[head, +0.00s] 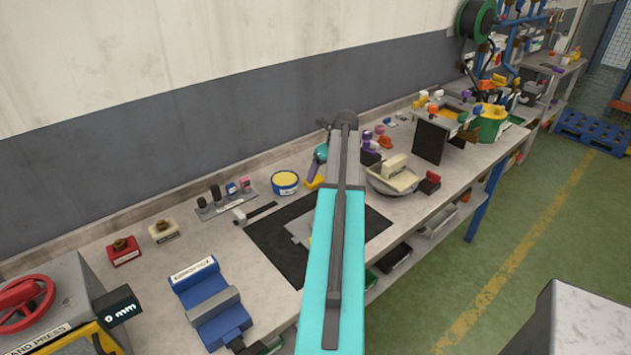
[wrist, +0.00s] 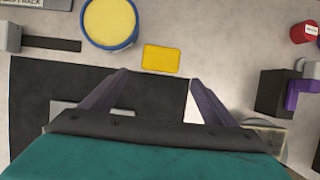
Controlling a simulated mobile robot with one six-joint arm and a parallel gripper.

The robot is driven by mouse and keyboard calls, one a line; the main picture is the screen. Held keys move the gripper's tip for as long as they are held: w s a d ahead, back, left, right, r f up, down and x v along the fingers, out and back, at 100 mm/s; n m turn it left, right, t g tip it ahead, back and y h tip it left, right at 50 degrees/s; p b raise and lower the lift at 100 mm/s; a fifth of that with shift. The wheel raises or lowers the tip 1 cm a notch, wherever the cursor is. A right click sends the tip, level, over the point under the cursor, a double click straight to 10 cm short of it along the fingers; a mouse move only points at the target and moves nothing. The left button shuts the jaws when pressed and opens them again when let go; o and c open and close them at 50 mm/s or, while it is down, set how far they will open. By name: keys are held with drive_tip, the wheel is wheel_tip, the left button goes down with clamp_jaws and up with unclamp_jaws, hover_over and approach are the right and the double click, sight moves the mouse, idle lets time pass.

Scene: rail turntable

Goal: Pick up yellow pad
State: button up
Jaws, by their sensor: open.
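The yellow pad (wrist: 161,58) is a small flat yellow rectangle lying on the grey bench top, just past the edge of a black mat (wrist: 35,95). In the head view a bit of the yellow pad (head: 314,183) shows beside my arm, which covers much of that area. My gripper (wrist: 157,78) is open and empty, with its two purple fingers pointing at the pad. The pad lies just ahead of the fingertips and sideways between them in the wrist view. In the head view my gripper (head: 314,172) is partly hidden behind my arm.
A blue round tin with a yellow top (wrist: 110,20) stands close left of the pad. A grey tool with a dark bar (wrist: 45,43) lies further left. A black block (wrist: 275,92) and a red can (wrist: 304,32) stand to the right.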

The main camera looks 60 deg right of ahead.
sight(318, 181)
drive_tip(key=shift+w+f, duration=0.15)
drive_tip(key=shift+f, duration=0.3)
drive_tip(key=shift+w+p+x, duration=0.2)
drive_tip(key=shift+p+x, duration=0.65)
drive_tip(key=shift+x, duration=0.25)
drive_tip(key=shift+p+x, duration=0.5)
drive_tip(key=shift+x, duration=0.9)
drive_tip(key=shift+d, duration=0.1)
drive_tip(key=c, duration=1.1)
drive_tip(key=shift+r, duration=0.1)
